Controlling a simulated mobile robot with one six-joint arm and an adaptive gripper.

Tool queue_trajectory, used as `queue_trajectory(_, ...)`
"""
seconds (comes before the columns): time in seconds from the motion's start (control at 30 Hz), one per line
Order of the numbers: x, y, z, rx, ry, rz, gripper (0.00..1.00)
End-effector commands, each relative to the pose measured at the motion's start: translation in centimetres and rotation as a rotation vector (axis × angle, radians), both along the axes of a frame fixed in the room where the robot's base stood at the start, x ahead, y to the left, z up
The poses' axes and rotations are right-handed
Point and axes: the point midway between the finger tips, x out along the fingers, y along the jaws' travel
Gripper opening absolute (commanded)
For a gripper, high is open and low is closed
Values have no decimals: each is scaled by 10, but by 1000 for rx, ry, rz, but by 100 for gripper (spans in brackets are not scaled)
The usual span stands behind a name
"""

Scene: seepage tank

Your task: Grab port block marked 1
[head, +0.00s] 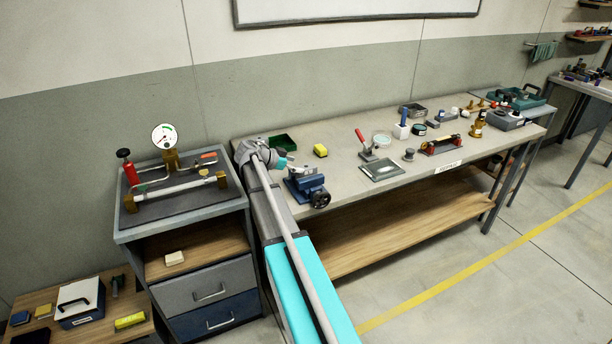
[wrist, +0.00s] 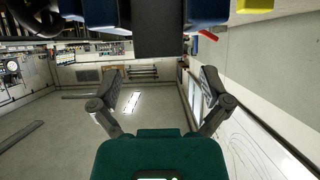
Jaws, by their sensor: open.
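No figure 1 can be read on anything, so I cannot tell which thing is port block 1. Two brass-coloured blocks, a left one (head: 134,203) and a right one (head: 222,179), stand at the ends of a horizontal tube (head: 178,190) on the cabinet at left. My gripper (wrist: 160,80) is open, with its two dark fingers spread and nothing between them in the wrist view. In the head view my arm's end is beside the blue vise on the long bench, right of the cabinet and apart from both brass blocks.
Several small tools cover the bench's far part.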

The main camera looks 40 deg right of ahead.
Motion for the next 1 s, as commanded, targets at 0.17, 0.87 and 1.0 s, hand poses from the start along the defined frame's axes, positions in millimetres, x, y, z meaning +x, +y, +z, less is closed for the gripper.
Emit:
queue_trajectory(0.17,-3,-13,-14,0,0,-1,97)
queue_trajectory(0.87,-9,-36,-25,0,1,0,97)
queue_trajectory(1.0,-9,-36,-25,0,1,0,97)
